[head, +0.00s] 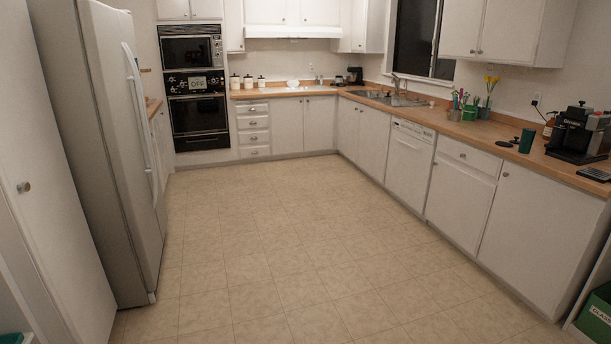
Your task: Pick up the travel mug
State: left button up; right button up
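A dark green cylinder that looks like the travel mug (527,140) stands upright on the wooden counter at the right. It is just left of a black coffee machine (580,132). A flat dark round object (504,144) lies on the counter to its left; I cannot tell whether it is a lid. Neither of my grippers shows in the head view.
The tiled floor (262,245) is clear in the middle. A white fridge (110,130) stands at the left and black wall ovens (197,95) at the back. A green bin (596,315) sits at the lower right. Flowers and a utensil holder stand farther along the counter.

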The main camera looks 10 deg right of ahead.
aim_at(528, 135)
jog(key=i+l+z, duration=0.15)
jog(key=i+z, duration=0.2)
jog(key=i, duration=0.2)
jog(key=i+z, duration=0.35)
jog(key=i, duration=0.2)
jog(key=i+j+z, duration=0.15)
jog(key=i+z, duration=0.2)
jog(key=i, duration=0.15)
jog(key=i+j+z, duration=0.35)
jog(key=i, duration=0.2)
